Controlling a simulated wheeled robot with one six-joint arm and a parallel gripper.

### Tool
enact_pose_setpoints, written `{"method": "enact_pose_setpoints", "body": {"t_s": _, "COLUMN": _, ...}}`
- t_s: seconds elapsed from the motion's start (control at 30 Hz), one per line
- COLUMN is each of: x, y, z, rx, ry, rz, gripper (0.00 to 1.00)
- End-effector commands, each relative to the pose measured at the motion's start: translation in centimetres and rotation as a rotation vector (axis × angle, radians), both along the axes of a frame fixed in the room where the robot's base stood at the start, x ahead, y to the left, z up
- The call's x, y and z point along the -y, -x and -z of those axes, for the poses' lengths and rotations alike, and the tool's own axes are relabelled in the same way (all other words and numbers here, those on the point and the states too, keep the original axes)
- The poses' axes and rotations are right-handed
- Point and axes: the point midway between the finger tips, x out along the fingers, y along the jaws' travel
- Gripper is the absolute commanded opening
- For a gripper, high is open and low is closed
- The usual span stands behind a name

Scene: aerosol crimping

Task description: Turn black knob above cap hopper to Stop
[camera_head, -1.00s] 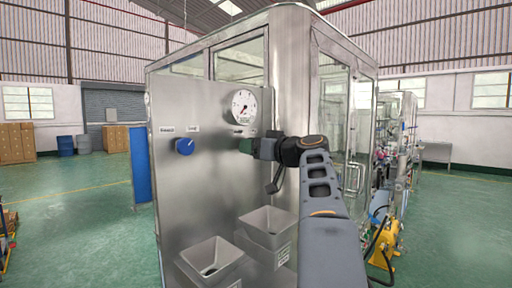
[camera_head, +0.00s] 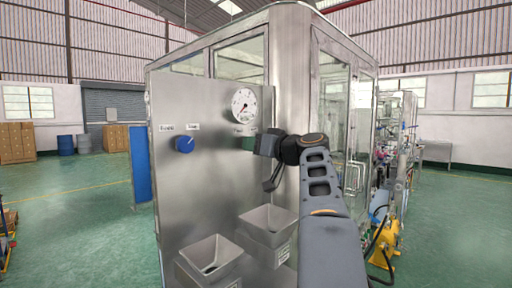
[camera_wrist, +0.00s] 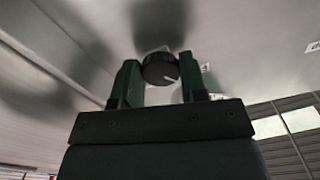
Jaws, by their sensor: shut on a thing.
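The black knob (camera_wrist: 158,68) shows in the wrist view as a dark ribbed disc on the steel panel. Its white mark points to the lower right in that view. My gripper (camera_wrist: 161,74) has its two green fingers on either side of the knob, shut on it. In the head view my gripper (camera_head: 249,143) is at the panel below the round gauge and hides the knob. The cap hopper (camera_head: 268,222) is a grey open bin low on the panel, below my gripper. The Stop label cannot be read in either view.
A blue knob (camera_head: 185,144) sits to the left on the same steel panel (camera_head: 205,190). A white gauge (camera_head: 244,102) is just above my gripper. A second grey hopper (camera_head: 212,256) stands lower left. Glass doors (camera_head: 335,120) are on the right side.

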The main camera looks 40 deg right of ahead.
Motion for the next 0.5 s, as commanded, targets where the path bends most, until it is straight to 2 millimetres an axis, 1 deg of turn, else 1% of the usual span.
{"method": "enact_pose_setpoints", "body": {"t_s": 0.5, "x": -0.19, "y": 0.02, "z": -0.17, "rx": -0.083, "ry": -0.470, "rz": -0.001, "gripper": 0.16}}
